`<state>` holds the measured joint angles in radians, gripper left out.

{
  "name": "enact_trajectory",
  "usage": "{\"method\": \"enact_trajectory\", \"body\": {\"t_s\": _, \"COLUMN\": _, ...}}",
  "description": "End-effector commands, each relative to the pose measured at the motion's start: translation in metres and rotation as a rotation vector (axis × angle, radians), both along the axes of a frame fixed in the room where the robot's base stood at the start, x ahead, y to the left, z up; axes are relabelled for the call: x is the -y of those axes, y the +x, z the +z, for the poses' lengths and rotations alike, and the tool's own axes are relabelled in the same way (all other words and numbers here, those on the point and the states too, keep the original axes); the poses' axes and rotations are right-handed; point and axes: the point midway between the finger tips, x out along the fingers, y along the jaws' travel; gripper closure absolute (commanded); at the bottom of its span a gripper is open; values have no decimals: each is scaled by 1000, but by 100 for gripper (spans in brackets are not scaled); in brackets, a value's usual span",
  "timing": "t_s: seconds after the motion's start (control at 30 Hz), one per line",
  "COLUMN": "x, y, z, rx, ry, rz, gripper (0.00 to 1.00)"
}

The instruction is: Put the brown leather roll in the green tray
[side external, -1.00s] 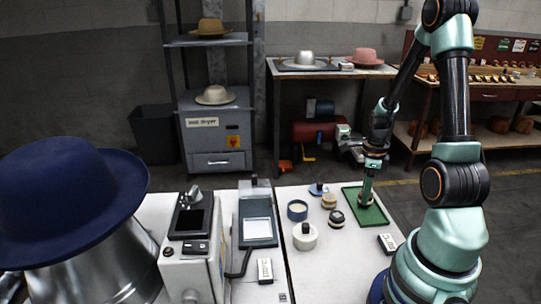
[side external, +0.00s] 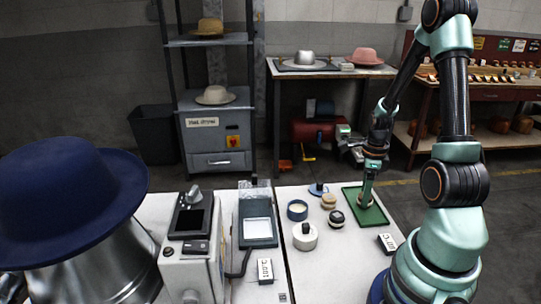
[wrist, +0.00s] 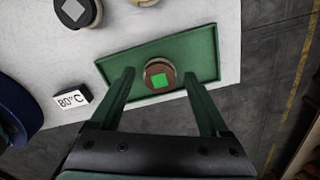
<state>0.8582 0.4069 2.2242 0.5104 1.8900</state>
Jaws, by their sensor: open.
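The green tray (side external: 376,217) lies at the right end of the white table. In the wrist view the green tray (wrist: 198,51) holds a round brown roll (wrist: 159,67) with a green square on top. The roll stands upright on the tray floor. My gripper (wrist: 159,77) is open, with one finger on each side of the roll and visible gaps between. In the side view my gripper (side external: 366,198) points down over the tray and largely hides the roll.
Left of the tray stand a black-topped piece (side external: 337,218), a tan round piece (side external: 328,201), a blue cup (side external: 297,210) and a white pot (side external: 305,237). An 80°C block (wrist: 72,97) sits near the table's front edge. The tray's other areas are clear.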

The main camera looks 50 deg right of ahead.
Motion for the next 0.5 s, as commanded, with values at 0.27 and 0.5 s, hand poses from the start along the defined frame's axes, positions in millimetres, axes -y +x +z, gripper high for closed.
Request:
{"method": "enact_trajectory", "body": {"t_s": 0.27, "x": 1, "y": 1, "z": 43, "rx": 5, "ry": -6, "rz": 0, "gripper": 20}}
{"method": "enact_trajectory", "body": {"t_s": 0.5, "x": 1, "y": 1, "z": 88, "rx": 5, "ry": -6, "rz": 0, "gripper": 20}}
